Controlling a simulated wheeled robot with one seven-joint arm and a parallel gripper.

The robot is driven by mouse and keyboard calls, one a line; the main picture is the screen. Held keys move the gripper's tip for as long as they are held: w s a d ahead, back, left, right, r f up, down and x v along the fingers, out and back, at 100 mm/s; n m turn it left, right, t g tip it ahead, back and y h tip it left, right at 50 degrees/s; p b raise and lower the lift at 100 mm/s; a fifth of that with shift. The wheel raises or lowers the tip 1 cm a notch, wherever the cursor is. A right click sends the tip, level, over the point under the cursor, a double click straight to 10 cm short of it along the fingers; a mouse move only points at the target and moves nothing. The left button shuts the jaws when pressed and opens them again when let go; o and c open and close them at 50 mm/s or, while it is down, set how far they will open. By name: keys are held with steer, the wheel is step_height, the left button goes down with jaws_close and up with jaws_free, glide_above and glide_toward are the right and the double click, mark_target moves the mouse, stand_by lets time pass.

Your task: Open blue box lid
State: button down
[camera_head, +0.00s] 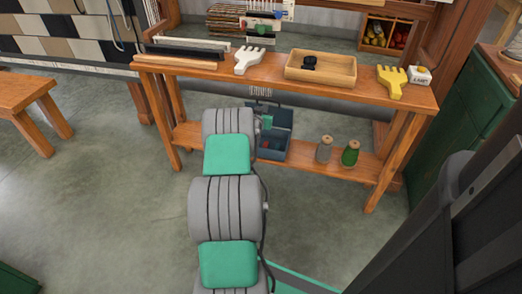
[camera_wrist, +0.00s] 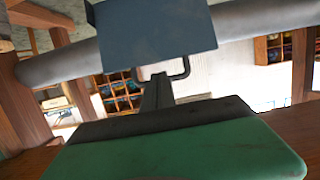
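The blue box (camera_head: 287,149) stands on the lower shelf of the wooden table, partly hidden by my arm. Its blue lid (camera_head: 282,115) appears raised at the back, and dark and reddish contents show below it. My gripper is beside the box's left side in the head view, mostly hidden behind my arm links. In the wrist view a blue-grey panel (camera_wrist: 155,38), seemingly the lid, fills the top middle. A dark wire handle (camera_wrist: 180,72) shows under it, just beyond my gripper's dark finger part. I cannot see both fingertips, or whether they touch the handle.
A grey spool (camera_head: 324,150) and a green spool (camera_head: 350,154) stand right of the box on the lower shelf (camera_head: 305,166). The tabletop (camera_head: 285,88) above holds a white comb (camera_head: 248,60), a wooden tray (camera_head: 320,75) and a yellow comb (camera_head: 392,82).

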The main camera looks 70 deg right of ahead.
steer(key=s+a+f, duration=0.2)
steer(key=a, duration=1.2)
steer(key=shift+s+a+f, duration=0.15)
steer(key=shift+a+f, duration=0.1)
steer(key=shift+f, duration=0.15)
